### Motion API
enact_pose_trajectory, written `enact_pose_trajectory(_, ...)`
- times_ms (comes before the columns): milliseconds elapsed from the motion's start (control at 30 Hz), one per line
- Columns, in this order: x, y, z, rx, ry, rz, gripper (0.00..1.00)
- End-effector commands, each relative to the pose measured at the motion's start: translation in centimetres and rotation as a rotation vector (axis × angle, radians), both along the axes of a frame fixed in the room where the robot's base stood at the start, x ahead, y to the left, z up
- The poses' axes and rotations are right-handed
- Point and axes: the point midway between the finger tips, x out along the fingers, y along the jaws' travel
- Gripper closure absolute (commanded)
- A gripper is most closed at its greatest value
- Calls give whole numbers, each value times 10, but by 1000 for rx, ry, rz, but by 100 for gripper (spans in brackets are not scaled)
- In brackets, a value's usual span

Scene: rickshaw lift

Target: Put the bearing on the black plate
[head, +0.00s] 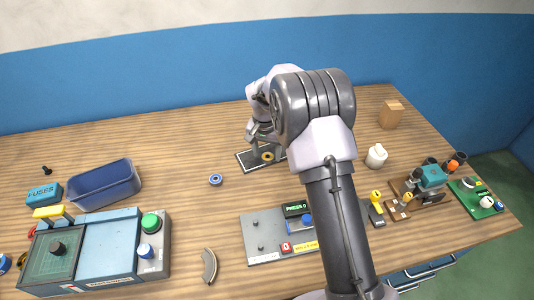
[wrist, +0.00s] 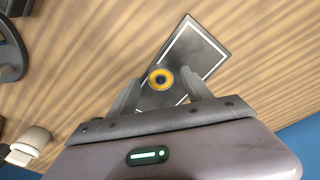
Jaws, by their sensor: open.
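A ring-shaped bearing with a yellow-orange face and dark centre (wrist: 160,79) shows in the wrist view over the black plate (wrist: 205,50), which has a white outline. It appears to lie on the plate; the head view also shows the yellow ring (head: 267,156) within the plate (head: 244,158). My gripper (wrist: 161,76) is open, with one finger on each side of the bearing and visible gaps between. In the head view my gripper (head: 262,143) is low over the plate and partly hidden by my arm. Another ring, grey with a blue centre (head: 215,180), lies on the table left of the plate.
A blue bin (head: 104,185) and a blue-green box station (head: 90,248) stand at left. A grey press panel (head: 262,235) is in front. A white bottle (head: 376,156), a wooden block (head: 391,114) and small fixtures (head: 430,178) stand at right.

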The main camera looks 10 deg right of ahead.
Motion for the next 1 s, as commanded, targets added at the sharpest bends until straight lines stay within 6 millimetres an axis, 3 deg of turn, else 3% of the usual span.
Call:
enact_pose_trajectory(33,0,1,19,0,-4,1,41)
enact_pose_trajectory(200,-6,4,69,1,-5,0,41)
enact_pose_trajectory(467,-12,6,111,1,-6,1,41)
enact_pose_trajectory(567,-32,8,152,21,-42,12,41)
enact_pose_trajectory(667,-86,12,220,62,-112,34,41)
enact_pose_trajectory(700,-115,14,244,78,-145,48,41)
enact_pose_trajectory(800,-192,20,285,118,-227,79,41)
enact_pose_trajectory(900,-265,26,298,150,-306,108,41)
enact_pose_trajectory(1000,-317,32,291,172,-367,130,41)
